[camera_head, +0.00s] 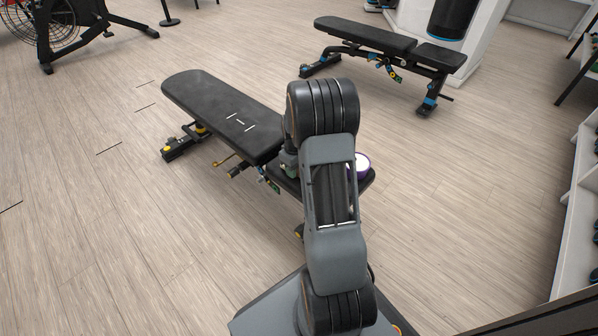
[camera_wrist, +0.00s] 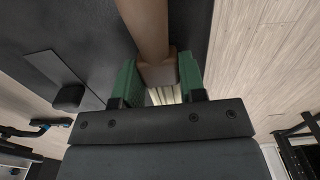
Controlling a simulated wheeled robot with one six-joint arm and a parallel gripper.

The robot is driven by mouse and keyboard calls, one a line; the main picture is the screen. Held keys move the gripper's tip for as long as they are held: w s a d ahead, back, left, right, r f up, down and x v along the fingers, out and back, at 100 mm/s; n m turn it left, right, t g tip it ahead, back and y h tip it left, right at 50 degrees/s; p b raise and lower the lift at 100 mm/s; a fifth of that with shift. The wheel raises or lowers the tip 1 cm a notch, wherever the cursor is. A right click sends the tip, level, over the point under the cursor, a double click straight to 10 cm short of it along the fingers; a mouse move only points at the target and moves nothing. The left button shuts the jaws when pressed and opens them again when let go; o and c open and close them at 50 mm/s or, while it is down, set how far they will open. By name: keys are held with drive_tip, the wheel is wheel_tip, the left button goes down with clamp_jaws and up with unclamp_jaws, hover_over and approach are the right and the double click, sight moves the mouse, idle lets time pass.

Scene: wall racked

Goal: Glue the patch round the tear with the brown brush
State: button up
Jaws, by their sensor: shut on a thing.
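My gripper (camera_wrist: 158,85) has green fingers in the wrist view, shut on the brown brush (camera_wrist: 148,28). The brush's thick brown handle runs up out of the picture. Pale strips show below its brown block, perhaps bristles. In the head view my arm hides most of the gripper and the brush. The black bench pad (camera_head: 205,95) has short white marks (camera_head: 240,124) near its middle. The tear and the patch cannot be told apart there. A purple tub with white inside (camera_head: 362,162) stands on the bench seat (camera_head: 369,180), partly behind my arm.
A second black bench (camera_head: 365,38) with blue parts stands at the back right. A fan bike (camera_head: 48,25) is at the back left. A white shelf (camera_head: 582,200) lines the right edge. The wooden floor (camera_head: 110,240) left of the bench is mostly clear.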

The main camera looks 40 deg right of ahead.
drive_tip(key=shift+r+p, duration=0.4)
drive_tip(key=shift+r, duration=0.15)
wheel_tip(320, 180, up, 3)
drive_tip(key=shift+f+p, duration=0.15)
drive_tip(key=shift+p, duration=0.8)
drive_tip(key=s+a+r+p, duration=0.5)
drive_tip(key=a+r, duration=0.4)
drive_tip(key=a, duration=0.3)
drive_tip(key=shift+s+a, duration=0.3)
drive_tip(key=shift+s, duration=0.4)
drive_tip(key=o, duration=0.4)
drive_tip(key=c, duration=0.4)
